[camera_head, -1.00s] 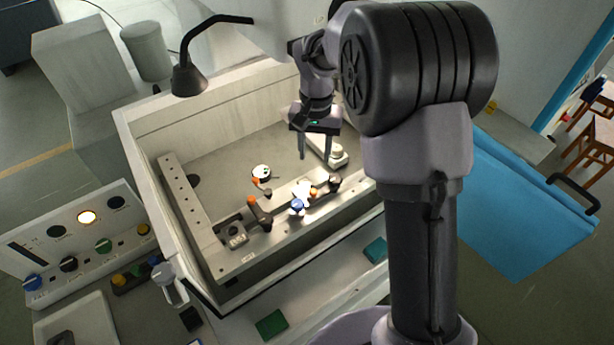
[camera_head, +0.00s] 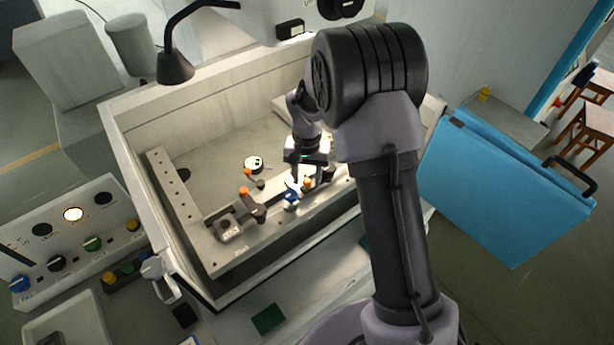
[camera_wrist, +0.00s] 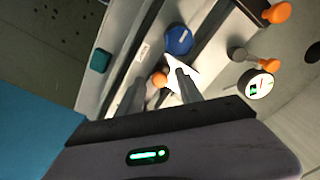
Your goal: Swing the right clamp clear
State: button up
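The right clamp's orange knob (camera_head: 308,183) sits by its dark body (camera_head: 328,177) on the right part of the light rail in the tank. My gripper (camera_head: 306,176) is lowered over this clamp. In the wrist view the orange knob (camera_wrist: 160,79) lies between my two separated fingers (camera_wrist: 156,88), with gaps at its sides. Contact cannot be told. A pale, brightly lit workpiece (camera_wrist: 180,75) lies beside it, partly behind one finger. Most of the clamp body is hidden by my gripper in the wrist view.
A blue knob (camera_head: 291,199) is close to the right clamp. The left clamp (camera_head: 256,211) with its orange knob (camera_head: 244,192) stands further left. A round dial (camera_head: 254,164) is behind the rail. The tank wall (camera_head: 185,265) borders the front left.

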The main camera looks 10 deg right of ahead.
grip_shut()
dwell(1.3)
